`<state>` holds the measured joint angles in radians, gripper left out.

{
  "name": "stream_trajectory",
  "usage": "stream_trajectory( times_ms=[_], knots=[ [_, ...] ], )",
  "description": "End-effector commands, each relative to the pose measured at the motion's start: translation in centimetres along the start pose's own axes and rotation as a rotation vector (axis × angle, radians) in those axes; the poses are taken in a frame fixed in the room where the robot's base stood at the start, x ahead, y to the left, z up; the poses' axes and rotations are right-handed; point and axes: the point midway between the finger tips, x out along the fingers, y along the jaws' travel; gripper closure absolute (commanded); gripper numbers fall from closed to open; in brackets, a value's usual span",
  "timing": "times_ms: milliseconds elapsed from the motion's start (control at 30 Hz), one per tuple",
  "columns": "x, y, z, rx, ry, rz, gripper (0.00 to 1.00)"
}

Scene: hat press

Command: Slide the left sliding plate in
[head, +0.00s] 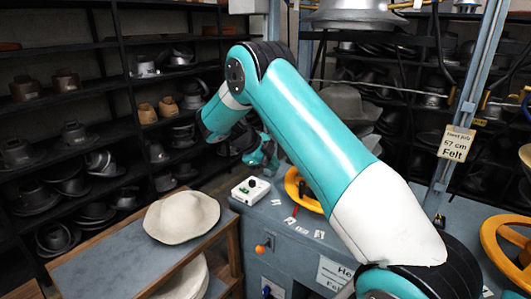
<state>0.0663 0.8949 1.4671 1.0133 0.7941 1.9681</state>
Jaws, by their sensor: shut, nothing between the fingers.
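A yellow-orange curved part (295,187) lies on the grey bench of the hat press (284,222), partly hidden behind my arm. I cannot tell whether it belongs to the left sliding plate or how far in that plate is. The metal press head (355,12) hangs above at the top edge. My teal and white arm rises from the lower right, bends at the top and reaches down on the far side. A small teal part of my wrist shows beyond the white control box (250,190). My gripper's fingers are hidden or too small to make out.
A cream felt hat (182,217) lies on a wooden-framed table (85,272) at the left, with another hat (188,279) below. An orange knob (262,249) sticks out of the press front. An orange ring (505,246) stands at right. Hat shelves (75,98) line the back.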

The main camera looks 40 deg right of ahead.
Motion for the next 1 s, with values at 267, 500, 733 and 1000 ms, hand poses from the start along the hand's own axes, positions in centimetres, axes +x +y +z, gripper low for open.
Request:
stream_trajectory(
  times_ms=[267,500,733,1000],
  knots=[
    [4.1,-1.7,-0.5,0.004,0.0,0.002,1.0],
    [5.1,-3.6,-0.5,0.001,0.0,0.001,1.0],
    [5.4,-3.8,-0.4,0.0,0.0,0.0,1.0],
    [6.3,-4.4,-0.5,0.004,-0.001,0.0,1.0]
  ],
)
